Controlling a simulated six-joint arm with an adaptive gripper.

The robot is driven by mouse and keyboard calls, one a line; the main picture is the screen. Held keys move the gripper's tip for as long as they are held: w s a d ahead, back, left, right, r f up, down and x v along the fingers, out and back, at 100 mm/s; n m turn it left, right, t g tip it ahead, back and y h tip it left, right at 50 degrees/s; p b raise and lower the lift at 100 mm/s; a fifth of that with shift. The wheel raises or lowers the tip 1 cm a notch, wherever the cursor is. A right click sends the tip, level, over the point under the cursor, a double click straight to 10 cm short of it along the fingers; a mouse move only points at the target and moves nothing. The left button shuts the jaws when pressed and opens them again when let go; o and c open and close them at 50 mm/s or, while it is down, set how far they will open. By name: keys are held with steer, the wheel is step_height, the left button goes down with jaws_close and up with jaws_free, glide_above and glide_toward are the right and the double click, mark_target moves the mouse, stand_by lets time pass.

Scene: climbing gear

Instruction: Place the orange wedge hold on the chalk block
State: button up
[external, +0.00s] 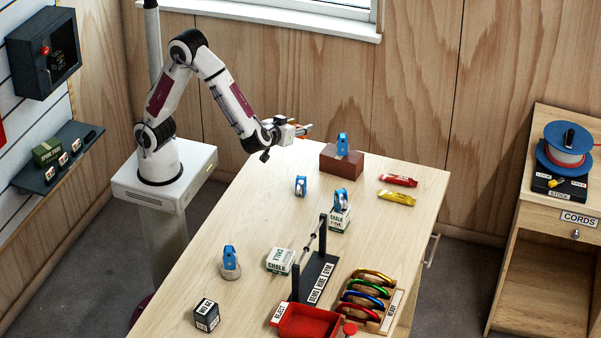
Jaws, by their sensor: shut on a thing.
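My gripper (301,129) is over the far left part of the table, shut on the orange wedge hold (304,127). Only a small orange part of the hold shows between the fingers. A white and green block marked CHALK (281,260) sits on the table left of the black rack, with nothing on top. A second white and green chalk block (340,219) stands further back with a blue device (341,199) on it. My gripper is well behind both blocks and apart from them.
Blue devices also sit on a brown block (341,164), on a round grey piece (231,272) and on the table (300,186). A black rack (318,270), red tray (309,322), coloured carabiners (367,292) and dark cube (206,315) are nearer. The left middle tabletop is clear.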

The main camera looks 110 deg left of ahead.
steer(key=w+d+r+m+t+h, duration=0.15)
steer(key=w+d+m+t, duration=0.3)
steer(key=d, duration=0.65)
steer(key=w+d+r+m+t+h, duration=0.1)
steer(key=w+d+m+t+h, duration=0.3)
steer(key=d, duration=0.8)
step_height(320, 180, up, 2)
steer(key=m+t+h, duration=0.3)
steer(key=m+h, duration=0.5)
glide_above(276, 254)
steer(key=shift+d+r, duration=0.1)
steer(key=shift+r, duration=0.05)
steer(key=shift+f, duration=3.15)
steer(key=shift+f, duration=1.85)
steer(key=shift+f, duration=0.1)
